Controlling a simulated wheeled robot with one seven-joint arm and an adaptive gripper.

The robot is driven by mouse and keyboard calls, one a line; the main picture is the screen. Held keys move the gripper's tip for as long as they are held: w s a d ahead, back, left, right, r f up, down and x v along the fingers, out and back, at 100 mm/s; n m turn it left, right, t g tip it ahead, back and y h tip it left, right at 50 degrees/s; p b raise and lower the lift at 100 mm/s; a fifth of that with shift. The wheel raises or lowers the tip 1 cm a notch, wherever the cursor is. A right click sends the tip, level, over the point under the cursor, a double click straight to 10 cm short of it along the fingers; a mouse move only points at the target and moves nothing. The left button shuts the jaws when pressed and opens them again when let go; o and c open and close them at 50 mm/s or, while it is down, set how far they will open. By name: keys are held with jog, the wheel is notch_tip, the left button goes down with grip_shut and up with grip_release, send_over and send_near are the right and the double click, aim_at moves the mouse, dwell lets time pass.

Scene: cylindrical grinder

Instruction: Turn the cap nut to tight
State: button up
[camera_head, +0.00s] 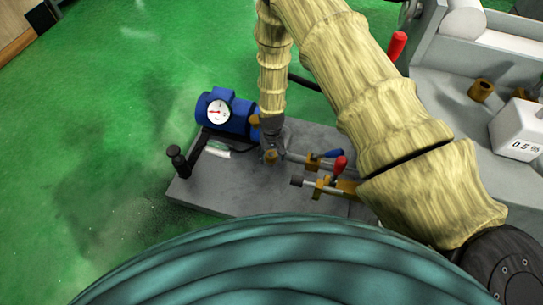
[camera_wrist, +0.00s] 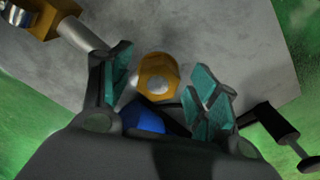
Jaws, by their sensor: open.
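The cap nut (camera_wrist: 158,77) is a brass-coloured hex piece with a pale round centre, seen in the middle of the wrist view. My gripper (camera_wrist: 165,88) is open, with one teal-padded finger on each side of the nut. I cannot tell whether either finger touches it. In the head view my gripper (camera_head: 271,150) points down over the grey plate (camera_head: 235,195), beside the blue pump body.
A blue motor-like body with a round gauge (camera_head: 217,111) stands left of my gripper. Valves with a red handle (camera_head: 340,165) and a blue handle (camera_head: 333,153) lie to its right. A black upright handle (camera_head: 178,160) is at the plate's left edge. A white 0.5 block (camera_head: 518,130) sits far right.

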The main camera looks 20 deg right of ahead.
aim_at(271, 156)
notch_tip(271, 156, up, 11)
jog(key=shift+f, duration=0.15)
dwell(0.4)
dwell(0.4)
